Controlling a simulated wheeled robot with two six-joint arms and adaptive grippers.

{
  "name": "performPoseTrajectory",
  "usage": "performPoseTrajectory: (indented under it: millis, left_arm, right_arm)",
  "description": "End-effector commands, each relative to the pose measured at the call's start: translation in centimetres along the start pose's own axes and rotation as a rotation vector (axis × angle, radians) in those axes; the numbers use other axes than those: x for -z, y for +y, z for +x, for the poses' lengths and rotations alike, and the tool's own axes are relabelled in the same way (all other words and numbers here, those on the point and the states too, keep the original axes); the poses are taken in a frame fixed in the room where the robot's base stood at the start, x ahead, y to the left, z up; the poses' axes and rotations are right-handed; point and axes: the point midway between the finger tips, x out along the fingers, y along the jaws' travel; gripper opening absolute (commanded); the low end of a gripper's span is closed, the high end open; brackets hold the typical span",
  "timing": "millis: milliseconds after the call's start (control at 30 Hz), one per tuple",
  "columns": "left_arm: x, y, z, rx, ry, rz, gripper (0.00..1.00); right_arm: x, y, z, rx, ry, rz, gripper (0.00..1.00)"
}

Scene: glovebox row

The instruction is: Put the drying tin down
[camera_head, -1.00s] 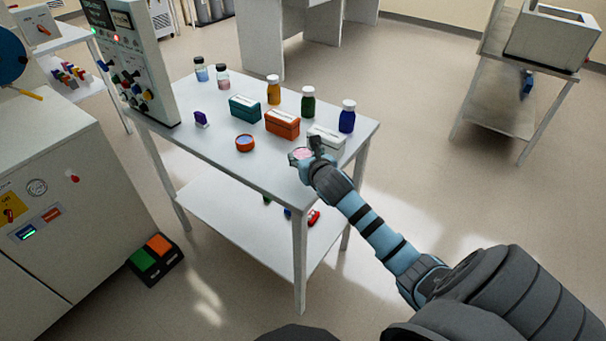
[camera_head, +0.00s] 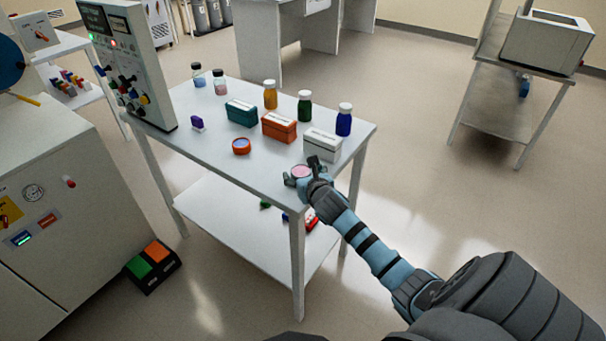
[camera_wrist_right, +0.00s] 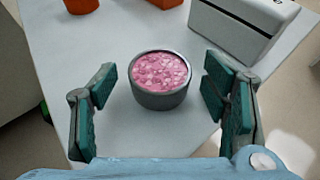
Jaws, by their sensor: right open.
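The drying tin (camera_wrist_right: 160,80) is a small round grey tin filled with pink granules. It stands upright on the white table (camera_head: 258,172) near its front right corner. In the head view the tin (camera_head: 301,171) shows at the tip of my right arm. My right gripper (camera_head: 303,176) is open around the tin. In the right wrist view my right gripper's (camera_wrist_right: 160,105) teal-padded fingers stand to the left and right of the tin, with a gap on each side. My left gripper is in neither view.
A white box (camera_head: 322,147) stands just behind the tin. An orange box (camera_head: 279,128), a teal box (camera_head: 241,113), an orange round tin (camera_head: 241,146) and several bottles share the table. A control panel (camera_head: 130,70) stands at its left end. The front middle of the tabletop is clear.

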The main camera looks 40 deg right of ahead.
Motion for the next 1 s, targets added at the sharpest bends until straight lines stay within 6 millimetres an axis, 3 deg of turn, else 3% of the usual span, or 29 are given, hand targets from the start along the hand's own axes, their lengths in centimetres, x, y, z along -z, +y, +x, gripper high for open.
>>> performPoseTrajectory:
  millis: [133,267,500,633,767,1000]
  left_arm:
    - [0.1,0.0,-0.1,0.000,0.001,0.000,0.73]
    - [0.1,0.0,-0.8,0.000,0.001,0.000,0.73]
    - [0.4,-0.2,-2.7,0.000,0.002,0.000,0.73]
    - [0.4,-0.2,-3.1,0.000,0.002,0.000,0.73]
    - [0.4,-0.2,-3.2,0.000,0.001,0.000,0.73]
    - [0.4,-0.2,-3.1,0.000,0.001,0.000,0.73]
  right_arm:
    - [-0.3,0.0,-0.1,0.000,-0.001,0.000,0.68]
    - [-0.4,0.0,-1.9,0.000,0.000,-0.003,0.68]
    - [-0.5,0.0,-8.6,0.000,0.001,-0.003,0.68]
    - [-0.4,0.0,-11.2,-0.001,0.000,-0.001,0.68]
    - [-0.3,0.0,-12.1,0.001,0.001,0.000,0.68]
    - [0.0,0.1,-12.1,-0.005,0.004,0.035,0.68]
